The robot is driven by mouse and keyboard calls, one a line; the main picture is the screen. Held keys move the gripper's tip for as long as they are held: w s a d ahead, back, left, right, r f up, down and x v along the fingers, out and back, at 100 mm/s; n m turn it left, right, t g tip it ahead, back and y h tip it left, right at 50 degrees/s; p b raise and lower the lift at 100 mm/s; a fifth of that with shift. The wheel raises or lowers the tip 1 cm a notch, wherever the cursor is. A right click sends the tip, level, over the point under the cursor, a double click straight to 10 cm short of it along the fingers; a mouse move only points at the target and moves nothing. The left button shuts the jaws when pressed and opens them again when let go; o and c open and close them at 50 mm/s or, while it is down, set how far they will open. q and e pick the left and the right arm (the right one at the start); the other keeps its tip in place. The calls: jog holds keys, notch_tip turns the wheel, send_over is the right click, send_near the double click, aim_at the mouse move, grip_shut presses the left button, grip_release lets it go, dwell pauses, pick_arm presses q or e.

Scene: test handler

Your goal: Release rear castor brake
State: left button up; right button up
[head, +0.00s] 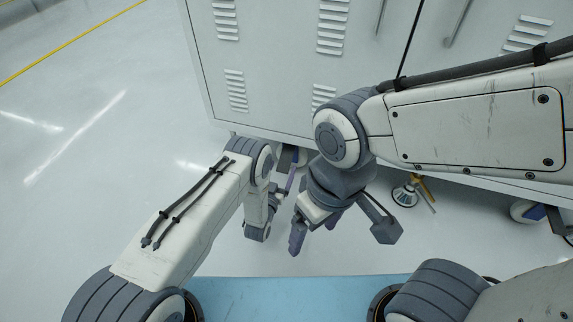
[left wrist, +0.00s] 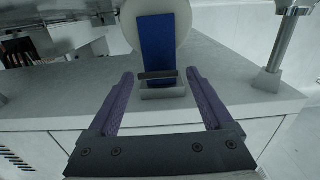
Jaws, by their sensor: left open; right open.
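The rear castor shows in the left wrist view, with a pale round wheel (left wrist: 183,18) and a blue fork (left wrist: 157,42). A dark bar (left wrist: 158,75) and a grey block (left wrist: 163,93) sit at the fork's lower end in the picture; I cannot tell which is the brake lever. My left gripper (left wrist: 160,76) is open, its purple fingers on either side of the bar and apart from it. In the head view my left gripper (head: 286,182) is at the cabinet's lower edge, partly hidden. My right gripper (head: 316,230) is open and empty above the floor.
The large pale cabinet (head: 275,80) fills the top. A levelling foot (head: 405,195) stands at its lower edge, and another (left wrist: 275,65) is right of the castor. A second castor (head: 525,210) is at far right. Open floor (head: 80,150) lies left; a blue surface (head: 300,295) is in front.

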aim_at(285, 162)
pick_arm(q)
jog(key=b+x, duration=0.2)
jog(key=x, duration=0.2)
jog(key=shift+w+d+f, duration=0.1)
jog(key=shift+f, duration=0.05)
jog(key=shift+w+d+b, duration=0.15)
jog(key=shift+w+b, duration=0.15)
jog(key=shift+w, duration=0.2)
grip_shut()
